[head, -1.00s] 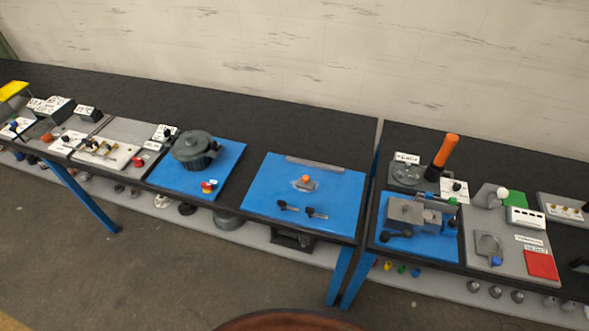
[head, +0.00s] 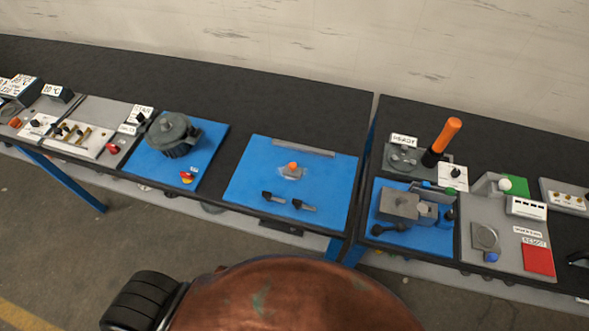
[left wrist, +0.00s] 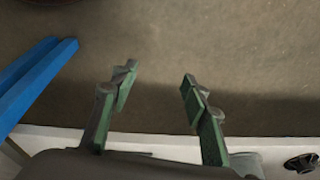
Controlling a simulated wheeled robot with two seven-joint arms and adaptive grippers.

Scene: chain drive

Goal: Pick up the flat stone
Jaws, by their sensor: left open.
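I cannot pick out the flat stone for certain. On the middle blue mat (head: 240,185) lies a small grey piece with an orange knob (head: 292,170). A long flat grey bar (head: 304,147) lies along the mat's back edge. Neither gripper shows in the head view.
A dark lidded pot (head: 174,136) stands on the left blue mat. Right of a gap between tables are a grey clamp-like device (head: 402,206), an upright orange handle (head: 447,137) and a red plate (head: 538,260). The black tabletop behind the mats is clear.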

